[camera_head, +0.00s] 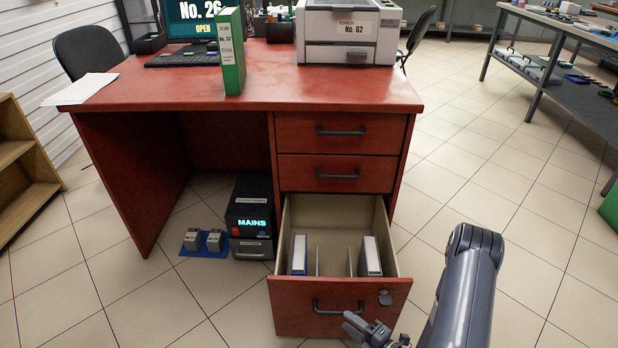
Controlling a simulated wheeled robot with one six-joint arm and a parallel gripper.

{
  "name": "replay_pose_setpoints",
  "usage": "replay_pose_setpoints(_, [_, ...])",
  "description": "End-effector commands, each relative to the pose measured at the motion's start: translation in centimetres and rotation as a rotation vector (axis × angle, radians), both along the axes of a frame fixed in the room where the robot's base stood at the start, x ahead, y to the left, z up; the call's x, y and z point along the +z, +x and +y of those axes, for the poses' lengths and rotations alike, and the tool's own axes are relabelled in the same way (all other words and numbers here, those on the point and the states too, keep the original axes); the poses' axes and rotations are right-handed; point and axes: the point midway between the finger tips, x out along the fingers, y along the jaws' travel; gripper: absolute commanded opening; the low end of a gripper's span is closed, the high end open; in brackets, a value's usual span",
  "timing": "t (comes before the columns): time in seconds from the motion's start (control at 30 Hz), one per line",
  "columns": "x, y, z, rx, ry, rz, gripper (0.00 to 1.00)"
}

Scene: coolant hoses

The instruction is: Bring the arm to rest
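My arm (466,290) reaches in from the lower right of the head view. My gripper (376,332) is at the bottom edge, in front of the lowest drawer's front panel and just below and right of its handle (338,306). The gripper is partly cut off by the picture edge, and I cannot tell whether its fingers are open or shut. No held thing shows. The open bottom drawer (290,310) holds a few upright binders (371,256) and thin dividers.
The red desk (150,90) carries a green binder (232,60), a printer (350,35), a monitor (195,25) and papers (88,88). A black box marked MAINS (250,215) stands beneath it. Tiled floor (540,200) is free at right.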

Motion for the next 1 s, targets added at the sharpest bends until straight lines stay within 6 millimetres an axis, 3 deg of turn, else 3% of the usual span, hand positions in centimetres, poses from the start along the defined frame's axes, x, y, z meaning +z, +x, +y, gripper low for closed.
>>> replay_pose_setpoints(0.43, [-0.7,3.4,3.3,0.003,-0.002,-0.003,0.36])
replay_pose_setpoints(1.0, [-0.7,3.9,3.8,0.001,-0.001,-0.001,0.36])
